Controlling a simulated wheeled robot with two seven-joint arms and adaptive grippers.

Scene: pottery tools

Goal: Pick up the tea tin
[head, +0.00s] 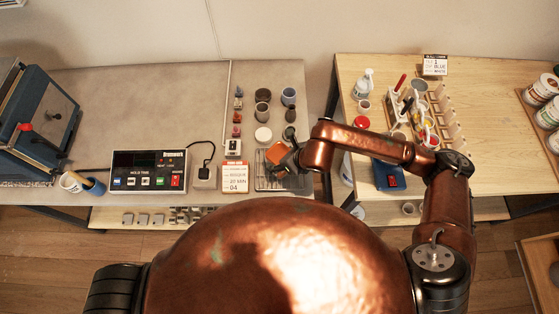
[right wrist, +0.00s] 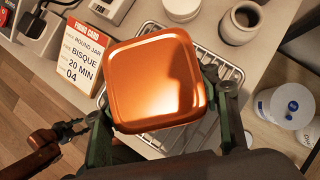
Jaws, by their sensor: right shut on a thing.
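The tea tin (right wrist: 152,80) is an orange, square, metallic tin with rounded edges. In the right wrist view its flat face fills the middle, between the two green fingers of my right gripper (right wrist: 165,108). The gripper is shut on it. In the head view the tin (head: 277,152) shows as a small orange shape at the end of my right arm, over the wire rack (head: 262,183). My right gripper (head: 287,160) partly covers it there. I cannot tell how far the tin is above the rack.
A firing card (head: 235,177) stands left of the rack, beside a black control box (head: 149,172). Cups and a white-lidded jar (head: 263,134) stand behind the rack. White tubs (right wrist: 290,105) are to its right. A wooden table (head: 480,95) with bottles and tools stands at the right.

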